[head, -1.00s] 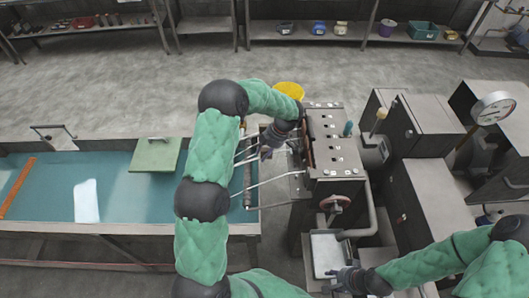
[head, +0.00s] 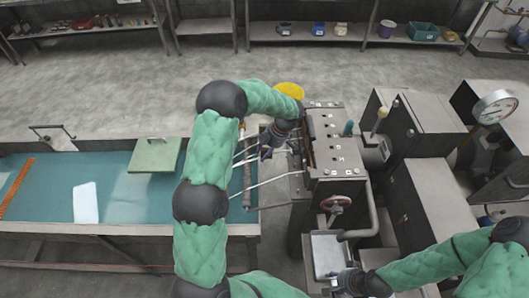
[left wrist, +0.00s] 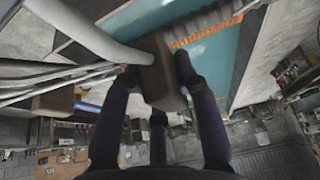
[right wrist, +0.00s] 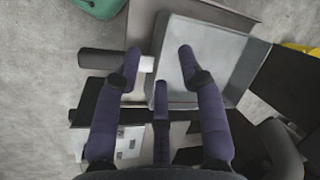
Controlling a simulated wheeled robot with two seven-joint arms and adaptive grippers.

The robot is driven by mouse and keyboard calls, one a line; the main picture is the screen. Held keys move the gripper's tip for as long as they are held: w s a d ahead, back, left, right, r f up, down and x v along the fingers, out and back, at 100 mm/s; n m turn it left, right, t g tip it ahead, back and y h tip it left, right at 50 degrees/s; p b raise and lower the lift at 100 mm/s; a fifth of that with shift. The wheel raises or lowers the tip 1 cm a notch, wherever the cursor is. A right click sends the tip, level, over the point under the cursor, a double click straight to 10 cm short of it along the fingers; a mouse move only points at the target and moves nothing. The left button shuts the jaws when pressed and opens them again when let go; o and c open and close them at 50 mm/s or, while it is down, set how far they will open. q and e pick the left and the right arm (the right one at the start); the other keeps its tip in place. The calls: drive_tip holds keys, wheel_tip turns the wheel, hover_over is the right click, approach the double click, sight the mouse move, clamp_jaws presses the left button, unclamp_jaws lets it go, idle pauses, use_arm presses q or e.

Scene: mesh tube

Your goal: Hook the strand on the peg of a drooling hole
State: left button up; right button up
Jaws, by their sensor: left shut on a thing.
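White strands (head: 268,182) reach left from the machine (head: 335,145) toward the tank's right end. They show as thick pale tubes (left wrist: 85,30) in the left wrist view. My left gripper (head: 266,152) is among them, just left of the machine. In the left wrist view its fingers are shut on a brown block (left wrist: 160,78), with a strand right beside it. The peg and the drooling hole cannot be made out. My right gripper (right wrist: 160,53) is open and empty, at the metal tray (right wrist: 205,65) below the machine.
A tank of blue-green water (head: 130,200) fills the left, with a green board (head: 155,155) on its far edge. A dark bar (head: 247,175) stands at its right end. A red handwheel (head: 336,204) is on the machine's front. A yellow bucket (head: 289,90) stands behind.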

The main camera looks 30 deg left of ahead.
sight(333, 282)
use_arm(q)
drive_tip(key=shift+b, duration=0.55)
use_arm(e)
drive_tip(key=shift+f, duration=0.6)
use_arm(q)
drive_tip(key=shift+f+b, duration=0.8)
drive_tip(key=shift+b, duration=0.25)
use_arm(e)
drive_tip(key=shift+f, duration=1.05)
use_arm(q)
drive_tip(key=shift+f, duration=0.1)
use_arm(e)
drive_tip(key=shift+s+f, duration=0.1)
drive_tip(key=shift+s, duration=0.05)
use_arm(q)
drive_tip(key=shift+f, duration=0.1)
drive_tip(key=shift+f+b, duration=0.15)
drive_tip(key=shift+b, duration=0.2)
use_arm(e)
drive_tip(key=shift+f, duration=0.25)
use_arm(q)
drive_tip(key=shift+a+f+b, duration=0.1)
drive_tip(key=shift+f+b, duration=0.45)
drive_tip(key=shift+b, duration=0.1)
use_arm(e)
drive_tip(key=shift+f, duration=0.7)
use_arm(q)
drive_tip(key=o, duration=1.1)
drive_tip(key=shift+c, duration=0.2)
